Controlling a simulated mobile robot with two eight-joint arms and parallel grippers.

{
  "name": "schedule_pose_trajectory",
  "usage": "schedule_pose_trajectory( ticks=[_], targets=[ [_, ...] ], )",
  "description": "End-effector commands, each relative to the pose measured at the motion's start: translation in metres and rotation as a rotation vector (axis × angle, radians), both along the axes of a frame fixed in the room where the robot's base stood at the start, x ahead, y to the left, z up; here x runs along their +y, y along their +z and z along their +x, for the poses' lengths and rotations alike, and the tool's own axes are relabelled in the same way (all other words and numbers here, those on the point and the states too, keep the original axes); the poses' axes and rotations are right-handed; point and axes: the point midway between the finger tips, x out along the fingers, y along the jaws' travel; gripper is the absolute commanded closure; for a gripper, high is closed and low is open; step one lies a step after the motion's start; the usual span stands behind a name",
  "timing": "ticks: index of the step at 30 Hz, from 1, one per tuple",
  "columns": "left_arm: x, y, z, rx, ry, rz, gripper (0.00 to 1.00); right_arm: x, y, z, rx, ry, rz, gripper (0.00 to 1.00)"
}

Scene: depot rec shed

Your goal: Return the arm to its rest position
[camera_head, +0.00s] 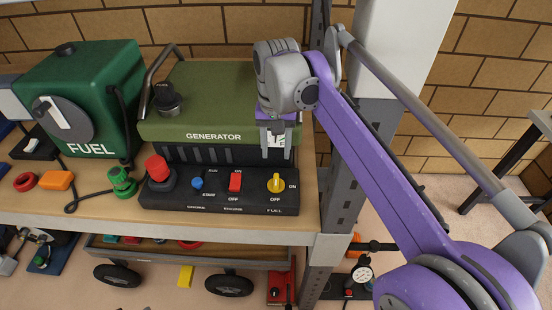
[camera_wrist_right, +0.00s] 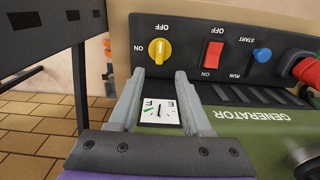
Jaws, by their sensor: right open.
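My right gripper (camera_head: 275,146) is open and empty at the right end of the green generator (camera_head: 205,105), with its fingers pointing down toward the control panel (camera_head: 215,203). In the right wrist view, the open fingers (camera_wrist_right: 160,76) frame a white fuel gauge (camera_wrist_right: 159,111) with a green mark. The yellow fuel knob (camera_head: 276,183) lies just beyond the fingertips, its grip upright in line with OFF; I see no contact. The red engine switch (camera_head: 235,182) and blue choke knob (camera_head: 197,183) are left of it. My left gripper is not in view.
The grey shelf post (camera_head: 335,215) stands close right of the gripper, under my purple right arm. A green fuel can (camera_head: 85,95), a red knob (camera_head: 158,168) and small parts fill the shelf's left. A cart (camera_head: 190,257) sits below. Brick wall (camera_head: 495,50) is behind.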

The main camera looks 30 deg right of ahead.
Motion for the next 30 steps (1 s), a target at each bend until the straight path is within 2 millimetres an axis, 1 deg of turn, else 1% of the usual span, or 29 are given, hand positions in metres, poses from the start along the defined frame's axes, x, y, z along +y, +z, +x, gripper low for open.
schedule_pose_trajectory(
  ticks=[5, 17, 20, 23, 25, 29, 30],
  targets=[
    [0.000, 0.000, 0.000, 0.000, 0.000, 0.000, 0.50, 0.000, 0.005, 0.000, 0.000, 0.000, 0.000, 0.51],
    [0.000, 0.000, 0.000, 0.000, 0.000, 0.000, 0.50, 0.000, 0.004, 0.000, 0.000, 0.000, 0.000, 0.51],
    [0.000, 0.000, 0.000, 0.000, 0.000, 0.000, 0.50, 0.003, 0.000, -0.004, -0.015, 0.016, -0.002, 0.51],
    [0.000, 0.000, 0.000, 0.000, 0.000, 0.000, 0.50, 0.012, -0.013, -0.017, -0.059, 0.069, -0.011, 0.51],
    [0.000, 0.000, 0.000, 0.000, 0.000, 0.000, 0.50, 0.021, -0.030, -0.031, -0.111, 0.131, -0.022, 0.51],
    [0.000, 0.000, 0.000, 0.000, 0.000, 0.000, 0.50, 0.040, -0.072, -0.065, -0.230, 0.268, -0.052, 0.51],
    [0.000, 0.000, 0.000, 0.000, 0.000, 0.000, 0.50, 0.046, -0.086, -0.076, -0.267, 0.310, -0.063, 0.51]
  ],
)
